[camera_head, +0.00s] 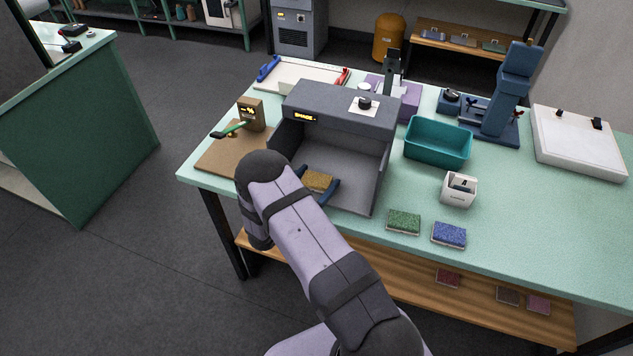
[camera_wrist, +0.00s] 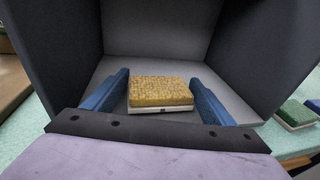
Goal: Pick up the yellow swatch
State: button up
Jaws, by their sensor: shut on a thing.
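The yellow swatch (camera_head: 318,181) is a small tufted block with a pale backing, inside the open-fronted grey booth (camera_head: 375,185). In the wrist view the yellow swatch (camera_wrist: 161,91) lies between the two blue fingers of my gripper (camera_wrist: 160,98), and its pale front edge shows. My gripper (camera_head: 319,187) reaches into the booth from the front and is shut on the swatch. I cannot tell whether the swatch touches the booth floor. My arm hides part of the booth's front left.
A green swatch (camera_head: 404,221) and a blue swatch (camera_head: 449,234) lie on the table right of the booth. A teal bin (camera_head: 438,157) and a white holder (camera_head: 459,196) stand behind them. The table's right front is clear.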

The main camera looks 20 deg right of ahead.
aim_at(316, 179)
jog(key=shift+r+b, duration=1.2)
jog(key=shift+r, duration=3.3)
